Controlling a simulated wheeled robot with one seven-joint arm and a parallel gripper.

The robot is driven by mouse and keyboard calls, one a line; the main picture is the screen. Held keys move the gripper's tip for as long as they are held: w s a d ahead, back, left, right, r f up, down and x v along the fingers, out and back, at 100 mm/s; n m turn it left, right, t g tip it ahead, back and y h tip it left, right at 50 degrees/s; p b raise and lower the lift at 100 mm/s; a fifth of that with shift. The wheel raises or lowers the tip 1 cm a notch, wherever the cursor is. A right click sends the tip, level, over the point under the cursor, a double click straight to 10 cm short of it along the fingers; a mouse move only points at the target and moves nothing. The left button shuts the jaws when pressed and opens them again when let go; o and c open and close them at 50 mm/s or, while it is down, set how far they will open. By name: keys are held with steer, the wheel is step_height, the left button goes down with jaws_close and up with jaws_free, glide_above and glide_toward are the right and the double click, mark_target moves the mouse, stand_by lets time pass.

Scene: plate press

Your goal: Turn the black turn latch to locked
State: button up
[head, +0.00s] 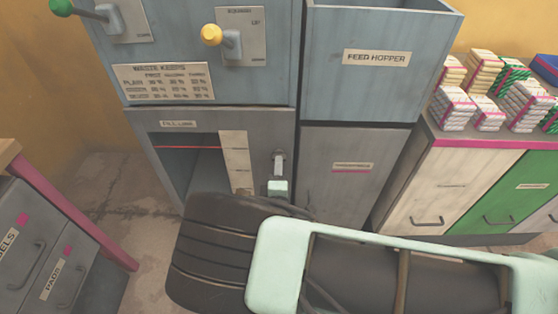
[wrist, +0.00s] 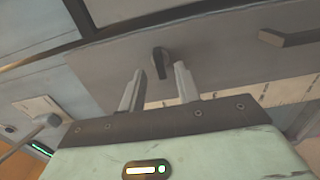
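The black turn latch (wrist: 160,60) shows in the wrist view on a grey panel, its dark grip roughly upright with a slight tilt. My gripper (wrist: 160,70) is open, with one finger to the left of the latch and one to the right. The latch appears between or just beyond the fingertips; I cannot tell the depth or see contact. In the head view my gripper (head: 279,164) is at the grey lower front of the machine, right of the dark opening. The latch cannot be told apart from the fingers there.
The opening (head: 190,160) has a red line across it. A feed hopper (head: 375,85) stands to its right. Yellow (head: 211,34) and green (head: 61,7) knobbed levers are above. A drawer cabinet (head: 45,230) is at left, and a cabinet with stacked bundles (head: 460,185) at right.

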steer(key=shift+w+d, duration=0.1)
steer(key=shift+w, duration=1.45)
jaws_close()
steer(key=shift+m, duration=0.3)
steer(key=shift+m+b, duration=3.5)
steer(key=shift+m, duration=5.1)
